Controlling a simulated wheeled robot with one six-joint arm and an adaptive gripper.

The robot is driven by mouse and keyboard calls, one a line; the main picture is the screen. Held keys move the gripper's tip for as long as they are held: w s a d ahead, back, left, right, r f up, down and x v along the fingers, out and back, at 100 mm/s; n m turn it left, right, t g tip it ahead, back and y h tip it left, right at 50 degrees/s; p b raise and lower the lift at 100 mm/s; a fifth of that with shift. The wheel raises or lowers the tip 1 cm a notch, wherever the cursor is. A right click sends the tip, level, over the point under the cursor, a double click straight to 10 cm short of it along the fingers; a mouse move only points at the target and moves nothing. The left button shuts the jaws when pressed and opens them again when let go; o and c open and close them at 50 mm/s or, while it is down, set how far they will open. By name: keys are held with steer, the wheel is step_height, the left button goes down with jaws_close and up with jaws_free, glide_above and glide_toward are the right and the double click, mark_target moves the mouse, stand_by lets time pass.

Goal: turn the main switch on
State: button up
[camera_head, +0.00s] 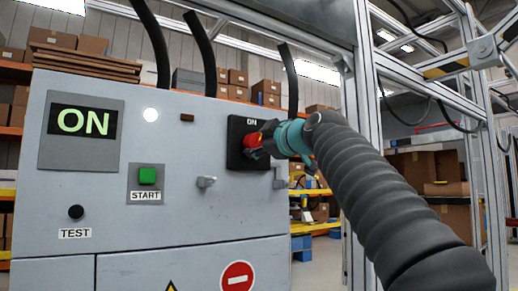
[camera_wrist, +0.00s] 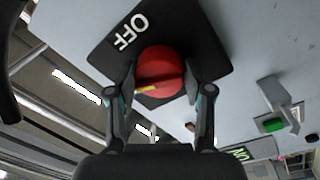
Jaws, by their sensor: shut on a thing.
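The main switch is a red rotary knob (camera_head: 251,140) on a black plate (camera_head: 235,128) at the right of the grey panel; "ON" is printed at the plate's top. The wrist view shows the red knob (camera_wrist: 158,72) with a yellow mark near its edge, and "OFF" on the black plate (camera_wrist: 103,52). My gripper (camera_wrist: 161,80) has one finger on each side of the knob and is shut on it. In the head view my gripper (camera_head: 259,142) reaches it from the right and hides part of the knob. A display (camera_head: 82,122) reads ON in green.
A white lamp (camera_head: 151,114) looks lit. A green START button (camera_head: 147,176) and a black TEST button (camera_head: 76,212) sit on the panel's left. A metal frame post (camera_head: 368,140) stands behind my arm.

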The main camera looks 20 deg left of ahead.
steer(key=shift+n+g+b, duration=0.3)
steer(key=shift+n, duration=2)
steer(key=o, duration=1.2)
steer(key=shift+s+d, duration=0.45)
steer(key=shift+d, duration=0.15)
steer(key=v, duration=1)
steer(key=shift+s+d+f, duration=0.15)
steer(key=shift+f, duration=0.1)
